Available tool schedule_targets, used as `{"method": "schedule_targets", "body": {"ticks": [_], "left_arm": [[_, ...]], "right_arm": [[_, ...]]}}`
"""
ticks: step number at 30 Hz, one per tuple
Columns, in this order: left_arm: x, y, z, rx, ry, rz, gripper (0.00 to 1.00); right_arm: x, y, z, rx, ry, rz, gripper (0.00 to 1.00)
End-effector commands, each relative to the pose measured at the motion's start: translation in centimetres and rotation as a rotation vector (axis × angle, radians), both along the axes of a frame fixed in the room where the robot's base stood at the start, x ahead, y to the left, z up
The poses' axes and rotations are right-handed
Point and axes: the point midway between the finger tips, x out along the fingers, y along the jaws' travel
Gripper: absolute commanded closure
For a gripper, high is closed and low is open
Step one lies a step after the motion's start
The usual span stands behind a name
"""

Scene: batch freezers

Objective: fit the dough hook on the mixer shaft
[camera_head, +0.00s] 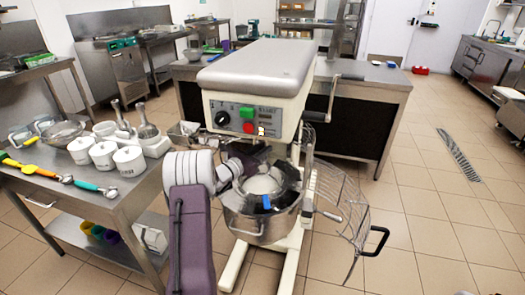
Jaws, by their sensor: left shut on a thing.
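The mixer (257,75) stands in the middle with a grey top and a control panel of knob, green and red buttons. Its steel bowl (258,228) sits below the head, with a pale mass in it. My left gripper (262,170) reaches in from the left, under the head and over the bowl. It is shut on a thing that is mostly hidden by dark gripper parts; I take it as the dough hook. The mixer shaft is hidden under the head, so I cannot tell whether hook and shaft touch. My right gripper is not in view.
A wire guard (345,205) is swung out to the right of the bowl. A steel table (122,205) at the left bears white pots (128,162), utensils and a bowl. A dark-fronted counter (352,125) stands behind the mixer. The tiled floor at the right is mostly clear.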

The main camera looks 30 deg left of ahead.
Motion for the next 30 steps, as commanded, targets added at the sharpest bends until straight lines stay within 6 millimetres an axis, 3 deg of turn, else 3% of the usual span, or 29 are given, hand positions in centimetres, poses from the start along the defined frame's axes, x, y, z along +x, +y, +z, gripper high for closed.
{"method": "schedule_targets", "body": {"ticks": [30], "left_arm": [[0.01, 0.0, 0.77, 0.001, -0.001, 0.0, 1.0]], "right_arm": [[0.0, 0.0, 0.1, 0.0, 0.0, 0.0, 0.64]]}}
